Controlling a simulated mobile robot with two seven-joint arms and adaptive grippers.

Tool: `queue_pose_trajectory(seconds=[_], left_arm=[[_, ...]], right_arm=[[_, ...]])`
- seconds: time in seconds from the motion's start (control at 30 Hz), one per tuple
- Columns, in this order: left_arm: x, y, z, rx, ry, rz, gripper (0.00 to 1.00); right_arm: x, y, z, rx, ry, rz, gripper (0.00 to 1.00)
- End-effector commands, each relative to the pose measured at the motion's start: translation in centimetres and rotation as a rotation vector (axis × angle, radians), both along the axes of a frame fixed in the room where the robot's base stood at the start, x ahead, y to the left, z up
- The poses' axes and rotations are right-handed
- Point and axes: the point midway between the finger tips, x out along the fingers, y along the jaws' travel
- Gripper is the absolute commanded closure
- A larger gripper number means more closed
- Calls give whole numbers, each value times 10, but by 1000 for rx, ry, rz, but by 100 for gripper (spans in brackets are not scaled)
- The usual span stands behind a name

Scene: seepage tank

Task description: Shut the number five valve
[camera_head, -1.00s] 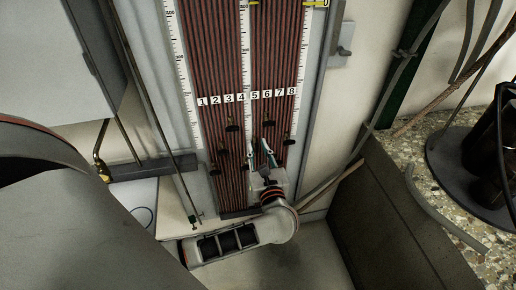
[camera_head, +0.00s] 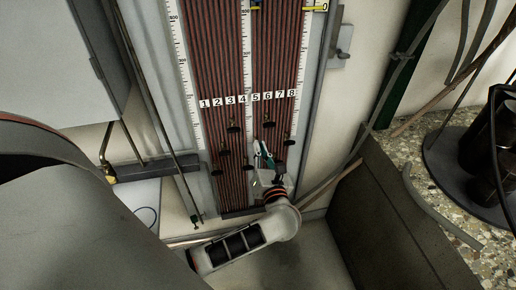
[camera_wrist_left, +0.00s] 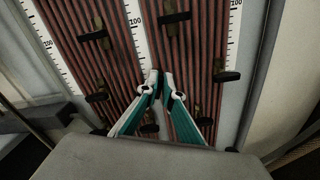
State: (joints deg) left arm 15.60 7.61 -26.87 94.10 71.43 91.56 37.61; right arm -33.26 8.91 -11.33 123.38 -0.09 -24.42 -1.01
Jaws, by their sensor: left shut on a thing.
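The striped tube panel (camera_head: 218,60) stands upright, with number labels 1 to 8 across it. The label five (camera_head: 255,98) is right of the middle scale. Small dark valves are staggered below the labels, such as one under six (camera_head: 268,124) and one under eight (camera_head: 290,141). My left gripper (camera_head: 258,146) is at the panel below label five, its fingers closed on the number five valve, which they mostly hide. In the left wrist view the green-sided fingers (camera_wrist_left: 161,80) nearly meet, and the held part is hardly visible. My right gripper is not in view.
Neighbouring valves sit close to the fingers, including one at the right (camera_wrist_left: 228,76) and one at the left (camera_wrist_left: 97,97) in the wrist view. A dark board (camera_head: 385,215) stands right of my left arm. A black stand (camera_head: 475,160) is farther right.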

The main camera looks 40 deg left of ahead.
Motion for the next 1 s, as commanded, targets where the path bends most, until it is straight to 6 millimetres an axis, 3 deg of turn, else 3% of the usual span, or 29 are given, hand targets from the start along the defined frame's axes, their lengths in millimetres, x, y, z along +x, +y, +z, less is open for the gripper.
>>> queue_pose_trajectory(seconds=[0.57,1.0], left_arm=[[4,-4,0,354,415,0,100],[6,-6,-5,620,729,0,100]], right_arm=[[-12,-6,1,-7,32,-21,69],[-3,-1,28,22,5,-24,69]])
